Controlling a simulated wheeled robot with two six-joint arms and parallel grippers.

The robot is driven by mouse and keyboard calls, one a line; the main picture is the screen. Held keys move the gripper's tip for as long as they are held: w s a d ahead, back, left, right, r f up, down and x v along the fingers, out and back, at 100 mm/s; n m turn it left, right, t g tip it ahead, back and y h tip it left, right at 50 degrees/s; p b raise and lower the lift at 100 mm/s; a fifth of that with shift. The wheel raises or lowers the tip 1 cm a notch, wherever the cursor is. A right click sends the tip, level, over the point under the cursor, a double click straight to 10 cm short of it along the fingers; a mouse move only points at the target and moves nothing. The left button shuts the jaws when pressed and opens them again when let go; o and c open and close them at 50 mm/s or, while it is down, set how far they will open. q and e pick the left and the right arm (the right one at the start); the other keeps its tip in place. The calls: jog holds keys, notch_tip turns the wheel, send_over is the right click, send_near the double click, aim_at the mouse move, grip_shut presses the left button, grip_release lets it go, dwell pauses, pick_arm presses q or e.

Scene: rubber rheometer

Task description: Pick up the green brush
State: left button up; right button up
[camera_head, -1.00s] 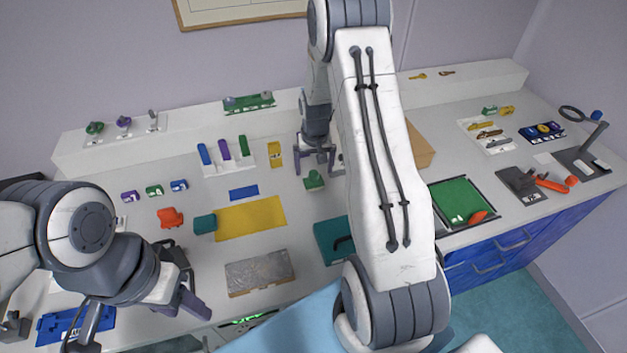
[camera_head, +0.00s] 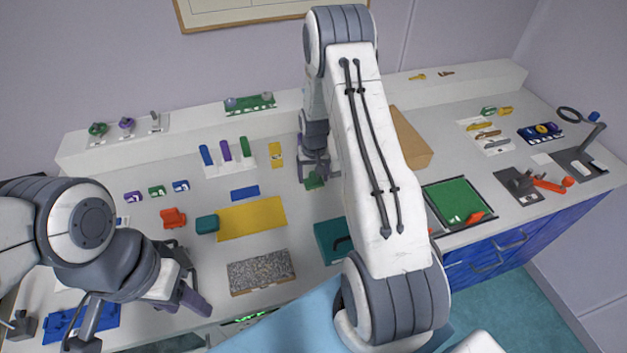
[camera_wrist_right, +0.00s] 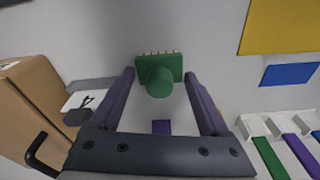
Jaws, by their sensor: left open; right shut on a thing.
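The green brush (camera_head: 314,181) is at the middle of the bench, partly hidden by my right gripper (camera_head: 315,175) in the head view. In the right wrist view the green brush (camera_wrist_right: 159,80) has a round knob and a wider block with a row of bristle tips along its far edge. My right gripper's fingers are on either side of it, shut on it. I cannot tell whether it is clear of the bench. My left gripper (camera_head: 143,325) is open and empty over the near left bench edge.
A brown box (camera_head: 410,138) stands right of my right arm; it also shows in the wrist view (camera_wrist_right: 32,110). A yellow mat (camera_head: 252,218), a blue block (camera_head: 245,192) and a rack with coloured sticks (camera_head: 230,168) lie left of the brush. A teal case (camera_head: 330,243) lies nearer.

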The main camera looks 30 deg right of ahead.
jog(key=shift+r, duration=0.5)
jog(key=r, duration=0.1)
jog(key=r+b, duration=0.2)
jog(key=shift+s+d+r, duration=0.25)
jog(key=shift+s, duration=0.05)
jog(key=s+d+r+b, duration=0.2)
jog(key=s+d+r, duration=0.4)
jog(key=s, duration=0.3)
jog(key=shift+r+b, duration=0.3)
jog(key=shift+s, duration=0.1)
